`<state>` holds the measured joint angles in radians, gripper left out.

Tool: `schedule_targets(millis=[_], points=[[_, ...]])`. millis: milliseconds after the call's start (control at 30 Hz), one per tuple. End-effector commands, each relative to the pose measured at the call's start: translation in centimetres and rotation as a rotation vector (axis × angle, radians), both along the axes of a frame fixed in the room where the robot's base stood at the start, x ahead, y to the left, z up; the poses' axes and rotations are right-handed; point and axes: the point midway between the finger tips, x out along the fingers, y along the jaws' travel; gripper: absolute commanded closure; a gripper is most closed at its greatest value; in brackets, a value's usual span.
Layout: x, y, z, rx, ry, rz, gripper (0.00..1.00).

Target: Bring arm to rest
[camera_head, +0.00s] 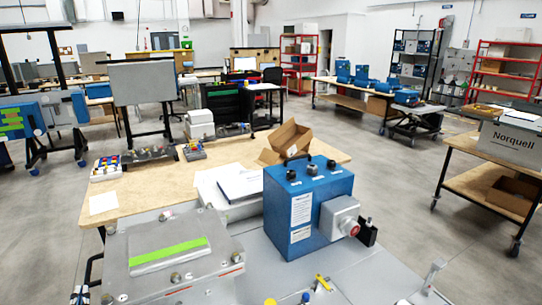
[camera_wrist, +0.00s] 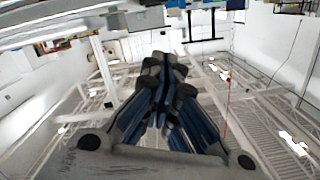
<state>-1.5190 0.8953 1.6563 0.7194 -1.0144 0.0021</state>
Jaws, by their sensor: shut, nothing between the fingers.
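My gripper (camera_wrist: 166,68) shows only in the wrist view. Its dark-tipped fingers with blue sides are drawn together and hold nothing. The wrist view is upside down, with ceiling trusses in its lower part and the room's furniture along its top edge. No object is near the fingertips. My arm and gripper are not in the head view.
A blue box with a black handle (camera_head: 301,205) stands on a grey surface at the front, beside a grey metal box with a green strip (camera_head: 171,258). Behind are a wooden table (camera_head: 140,195) and an open carton (camera_head: 287,140). A "Norquell" box (camera_head: 510,140) stands right; floor (camera_head: 400,190) between is clear.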

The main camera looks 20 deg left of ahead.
Motion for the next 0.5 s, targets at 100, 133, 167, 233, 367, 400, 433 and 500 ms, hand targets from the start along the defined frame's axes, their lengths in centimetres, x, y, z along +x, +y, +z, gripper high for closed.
schedule_targets(millis=[100, 133, 167, 233, 367, 400, 433, 500], points=[[4.3, -1.4, 2.6, -0.019, 0.028, -0.022, 1.00], [5.8, -2.1, 3.4, -0.030, 0.040, -0.027, 1.00], [7.4, -2.9, 4.3, -0.043, 0.053, -0.034, 1.00], [11.3, -5.6, 6.6, -0.081, 0.088, -0.048, 1.00], [17.7, -12.6, 10.1, -0.164, 0.153, -0.079, 1.00], [19.2, -15.1, 11.1, -0.190, 0.172, -0.089, 1.00], [20.2, -17.1, 11.7, -0.210, 0.186, -0.099, 1.00], [22.1, -22.0, 13.0, -0.257, 0.221, -0.122, 1.00]])
